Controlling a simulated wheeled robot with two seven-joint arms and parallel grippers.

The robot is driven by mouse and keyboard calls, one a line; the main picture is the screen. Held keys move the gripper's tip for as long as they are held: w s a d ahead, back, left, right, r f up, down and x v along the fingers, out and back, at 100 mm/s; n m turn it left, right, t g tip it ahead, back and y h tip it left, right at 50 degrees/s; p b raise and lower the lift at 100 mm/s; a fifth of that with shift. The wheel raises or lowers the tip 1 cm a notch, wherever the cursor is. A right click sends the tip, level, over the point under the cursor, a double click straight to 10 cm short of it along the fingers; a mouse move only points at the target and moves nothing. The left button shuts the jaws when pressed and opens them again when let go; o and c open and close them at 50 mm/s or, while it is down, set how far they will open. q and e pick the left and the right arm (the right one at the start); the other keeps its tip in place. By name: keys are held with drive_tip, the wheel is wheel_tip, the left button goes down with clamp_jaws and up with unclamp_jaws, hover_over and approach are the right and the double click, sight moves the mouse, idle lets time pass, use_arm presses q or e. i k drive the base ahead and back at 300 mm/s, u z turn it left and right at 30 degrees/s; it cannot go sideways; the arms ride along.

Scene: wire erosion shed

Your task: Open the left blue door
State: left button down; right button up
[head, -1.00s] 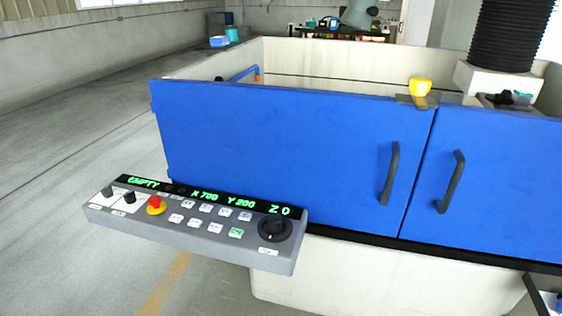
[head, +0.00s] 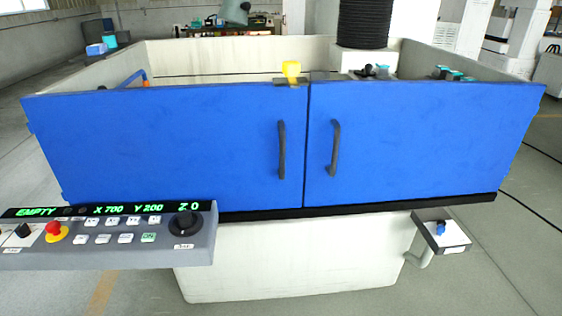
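The left blue door (head: 165,145) is shut on the front of a cream-walled tank. Its dark upright handle (head: 282,149) sits near its right edge. The right blue door (head: 430,140) is shut beside it, with its own dark handle (head: 334,147) near the seam. A yellow latch piece (head: 291,69) on a grey bracket sits on the top edge at the seam, over the left door's corner. Neither of my grippers is in the head view.
A grey control panel (head: 140,255) with lit green text, a red button and a black knob juts out before the left door's lower left. A small shelf (head: 440,233) with a blue item sticks out at lower right. A black bellows column (head: 363,22) rises behind the doors.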

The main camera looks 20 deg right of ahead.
sight(240, 146)
drive_tip(key=u, duration=0.8)
drive_tip(key=k, duration=0.15)
drive_tip(key=z, duration=1.7)
drive_tip(key=i, duration=0.55)
drive_tip(key=u, duration=0.95)
